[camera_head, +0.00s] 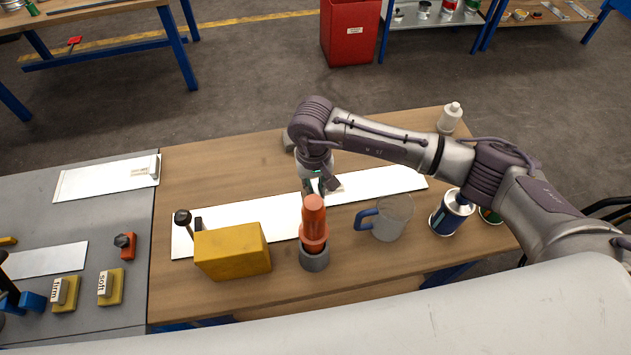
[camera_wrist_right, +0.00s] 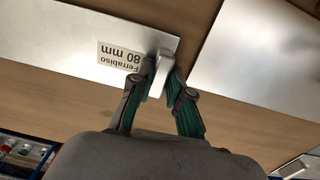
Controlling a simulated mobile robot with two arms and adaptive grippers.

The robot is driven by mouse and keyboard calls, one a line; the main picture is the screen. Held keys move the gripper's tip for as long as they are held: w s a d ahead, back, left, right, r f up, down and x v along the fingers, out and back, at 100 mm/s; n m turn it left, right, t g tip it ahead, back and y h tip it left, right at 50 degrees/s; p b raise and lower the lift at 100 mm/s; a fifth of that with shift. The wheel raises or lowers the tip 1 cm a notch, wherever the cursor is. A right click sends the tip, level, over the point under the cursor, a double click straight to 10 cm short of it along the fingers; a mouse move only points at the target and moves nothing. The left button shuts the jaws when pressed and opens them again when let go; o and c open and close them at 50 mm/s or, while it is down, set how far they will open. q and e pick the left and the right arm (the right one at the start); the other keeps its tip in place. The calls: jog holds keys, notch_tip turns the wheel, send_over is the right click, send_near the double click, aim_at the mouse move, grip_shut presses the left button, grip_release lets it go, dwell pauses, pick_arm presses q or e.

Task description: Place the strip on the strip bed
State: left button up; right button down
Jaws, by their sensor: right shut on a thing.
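My right gripper (camera_head: 320,190) reaches down over the middle of the wooden table. In the wrist view its fingers (camera_wrist_right: 162,80) are shut on a small pale tab at the end of a flat metal strip (camera_wrist_right: 75,42) labelled "Ferrabiso 80 mm". In the head view this strip (camera_head: 385,183) extends to the right of the gripper. I cannot tell whether it touches the table. A second flat sheet (camera_head: 262,213) lies to the left, apart from the strip in the wrist view (camera_wrist_right: 262,60). I cannot tell which surface is the strip bed. My left gripper is not in view.
A yellow block (camera_head: 232,252), an orange nozzle-shaped tool (camera_head: 314,218) in a grey holder, a mug (camera_head: 392,218) and a can (camera_head: 452,212) stand along the near side. A white bottle (camera_head: 450,118) stands at the far right. More flat pieces (camera_head: 105,178) lie on the grey left table.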

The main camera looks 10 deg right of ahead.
jog(key=shift+f+b, duration=0.2)
jog(key=shift+b, duration=0.15)
jog(key=c, duration=1.1)
grip_release()
jog(key=shift+r, duration=0.15)
